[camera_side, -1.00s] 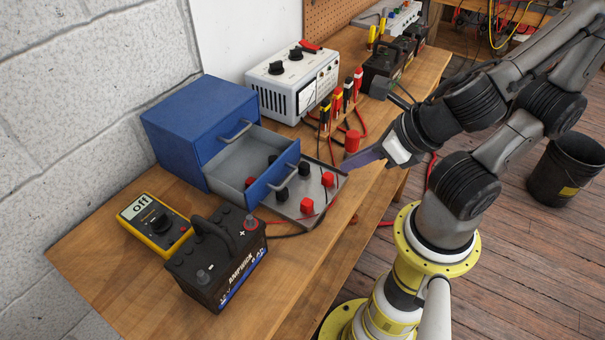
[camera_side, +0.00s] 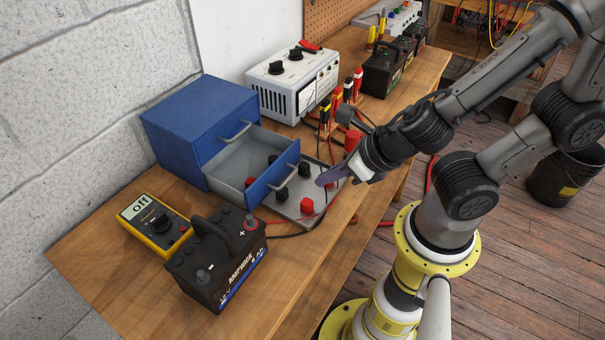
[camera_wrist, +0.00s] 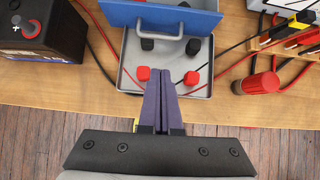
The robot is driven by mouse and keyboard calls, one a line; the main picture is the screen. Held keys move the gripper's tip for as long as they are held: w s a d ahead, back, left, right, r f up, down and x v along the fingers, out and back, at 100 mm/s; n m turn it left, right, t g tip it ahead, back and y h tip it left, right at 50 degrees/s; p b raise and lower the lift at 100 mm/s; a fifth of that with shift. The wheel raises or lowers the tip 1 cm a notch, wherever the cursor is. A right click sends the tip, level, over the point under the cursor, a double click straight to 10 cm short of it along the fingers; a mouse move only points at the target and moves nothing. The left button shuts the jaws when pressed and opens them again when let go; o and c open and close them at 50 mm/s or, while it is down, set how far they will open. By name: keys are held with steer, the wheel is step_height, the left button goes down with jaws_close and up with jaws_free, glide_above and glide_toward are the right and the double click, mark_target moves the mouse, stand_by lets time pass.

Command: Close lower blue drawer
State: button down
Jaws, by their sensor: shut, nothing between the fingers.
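The blue drawer cabinet (camera_side: 190,122) stands on the bench against the wall. Its lower drawer (camera_side: 262,172) is pulled out, showing a grey, empty-looking interior. The drawer's blue front with its metal handle (camera_side: 284,179) faces my arm, and the front also shows at the top of the wrist view (camera_wrist: 200,20). The upper drawer is shut. My gripper (camera_side: 322,180) is shut and empty, its purple fingers over the grey tray, a short way out from the drawer front. In the wrist view the fingers (camera_wrist: 161,78) point toward the drawer handle (camera_wrist: 162,36), apart from it.
A grey tray (camera_wrist: 130,82) with red and black knobs lies just before and under the drawer front. A black battery (camera_side: 220,262) and yellow multimeter (camera_side: 155,222) stand at left. A red cylinder (camera_wrist: 258,84), cables and a white power unit (camera_side: 290,85) are at right.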

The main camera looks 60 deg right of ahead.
steer(key=shift+x, duration=1.4)
steer(key=shift+w+f, duration=0.2)
steer(key=shift+w, duration=0.7)
steer(key=shift+w+f, duration=0.15)
steer(key=shift+w, duration=0.85)
glide_above(257, 171)
steer(key=shift+w, duration=0.1)
steer(key=shift+r, duration=0.1)
